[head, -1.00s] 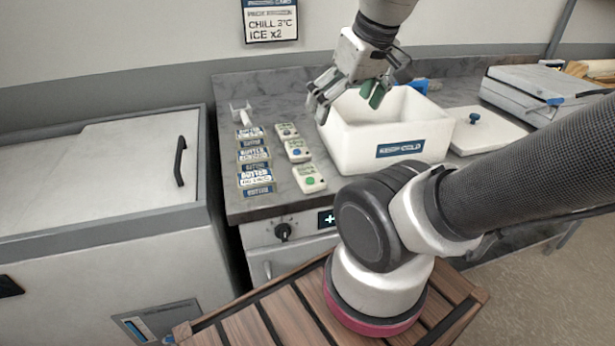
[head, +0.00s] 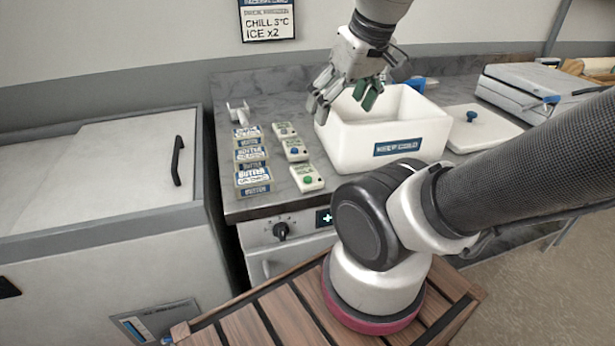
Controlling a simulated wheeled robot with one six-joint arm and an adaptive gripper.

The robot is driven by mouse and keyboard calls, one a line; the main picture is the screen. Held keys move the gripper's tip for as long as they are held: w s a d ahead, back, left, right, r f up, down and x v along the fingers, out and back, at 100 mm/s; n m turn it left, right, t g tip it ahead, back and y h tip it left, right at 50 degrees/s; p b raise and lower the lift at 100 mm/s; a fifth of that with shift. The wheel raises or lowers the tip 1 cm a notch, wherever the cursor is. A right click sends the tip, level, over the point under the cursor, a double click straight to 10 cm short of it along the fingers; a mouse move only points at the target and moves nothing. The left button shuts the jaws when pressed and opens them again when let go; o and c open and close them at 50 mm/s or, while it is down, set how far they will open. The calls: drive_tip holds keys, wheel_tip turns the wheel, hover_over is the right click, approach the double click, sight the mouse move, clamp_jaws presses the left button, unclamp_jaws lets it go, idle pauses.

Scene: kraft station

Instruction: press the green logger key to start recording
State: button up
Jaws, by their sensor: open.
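Three small pale logger boxes stand in a column on the grey counter. The nearest has a green key (head: 307,180) on its top, the middle one (head: 295,149) has a blue key, and the farthest (head: 283,130) has a dark key whose colour I cannot tell. My gripper (head: 343,103) is open and empty. It hangs over the left back part of the white cold box, up and to the right of the loggers and apart from them. Nothing hides the green key.
Butter packs (head: 253,178) lie in a row left of the loggers. The white cold box (head: 397,147) stands open on their right, with its lid (head: 485,131) beside it. A grey chest (head: 110,165) is at the left. A knob (head: 281,231) sits on the counter's front.

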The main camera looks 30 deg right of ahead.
clamp_jaws()
idle(1.4)
